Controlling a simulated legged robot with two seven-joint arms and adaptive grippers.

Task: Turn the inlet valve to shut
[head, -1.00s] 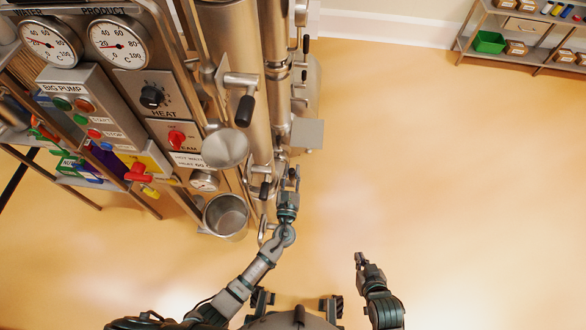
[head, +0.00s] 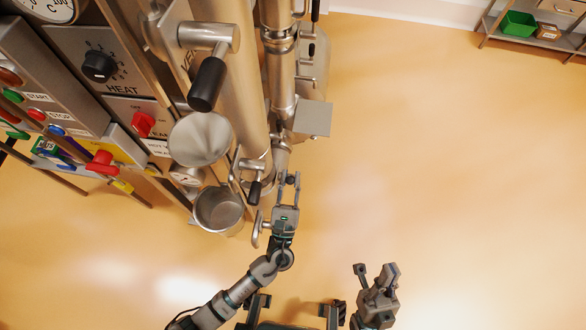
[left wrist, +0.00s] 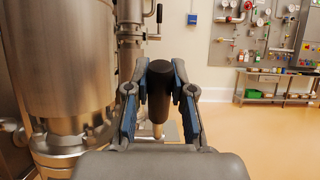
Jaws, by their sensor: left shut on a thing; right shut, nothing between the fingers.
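My left gripper (head: 289,181) is at the lower end of the steel pipework. It is shut on a black lever handle (left wrist: 158,100), which stands upright between the two blue-padded fingers in the left wrist view. In the head view only the handle's dark tip shows between the fingertips. No label on this handle is readable, so I cannot tell from the pictures that it is the inlet valve's. My right gripper (head: 376,272) is shut and empty over the open floor at the lower right.
Other black-handled levers, one large (head: 207,85) and one small (head: 254,190), stand left of my left gripper. A steel cup (head: 218,211) and a control panel with a heat knob (head: 98,66) are further left. A grey plate (head: 313,118) juts out above.

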